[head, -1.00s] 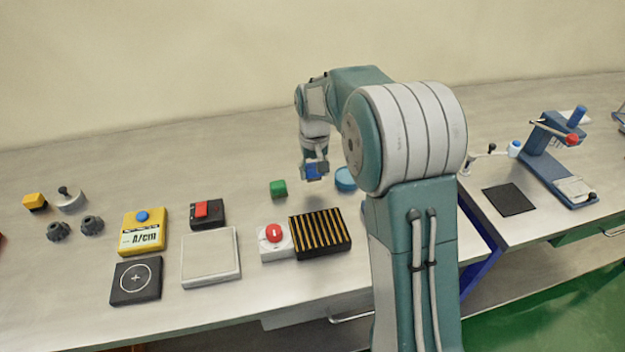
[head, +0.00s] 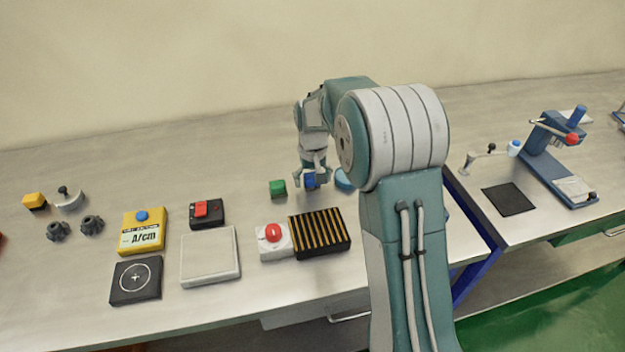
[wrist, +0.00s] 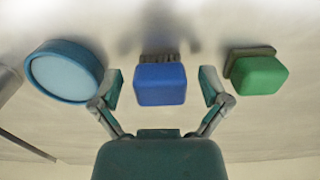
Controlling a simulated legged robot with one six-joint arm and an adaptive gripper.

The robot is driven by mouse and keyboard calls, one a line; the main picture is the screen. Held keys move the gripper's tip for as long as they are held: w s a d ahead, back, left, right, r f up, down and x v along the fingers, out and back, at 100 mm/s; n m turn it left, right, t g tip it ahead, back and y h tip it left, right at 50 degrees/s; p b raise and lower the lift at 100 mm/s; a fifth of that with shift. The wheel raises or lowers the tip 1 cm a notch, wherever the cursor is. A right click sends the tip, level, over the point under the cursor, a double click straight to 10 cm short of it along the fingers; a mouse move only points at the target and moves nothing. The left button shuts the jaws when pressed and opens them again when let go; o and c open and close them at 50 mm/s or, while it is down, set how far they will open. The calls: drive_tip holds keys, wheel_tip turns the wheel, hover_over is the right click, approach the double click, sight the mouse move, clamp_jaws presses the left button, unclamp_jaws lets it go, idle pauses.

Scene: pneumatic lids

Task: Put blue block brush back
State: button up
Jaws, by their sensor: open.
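The blue block brush (head: 309,181) stands on the metal bench, between a green block brush and a round blue dish. In the wrist view the blue block brush (wrist: 160,84) shows its blue body with dark bristles at the table side. My gripper (head: 312,184) is at the blue brush. In the wrist view my gripper (wrist: 162,88) is open, with one finger on each side of the brush and a gap visible on both sides. The green block brush (wrist: 257,72) is just right of the right finger in that view.
The round blue dish (wrist: 64,71) is close to the left finger in the wrist view. A black and yellow striped box (head: 320,234) and a red button (head: 274,233) stand in front. Bare bench lies behind my gripper.

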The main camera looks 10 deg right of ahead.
sight(313, 176)
wheel_tip(313, 176, up, 12)
drive_tip(key=s+r+t, duration=0.3)
drive_tip(key=s+r, duration=0.5)
drive_tip(key=s, duration=0.6)
drive_tip(key=s+f+t, duration=0.2)
drive_tip(key=s, duration=1.4)
drive_tip(key=shift+s+f+t, duration=0.25)
drive_tip(key=shift+f+t, duration=0.1)
drive_tip(key=shift+t, duration=0.05)
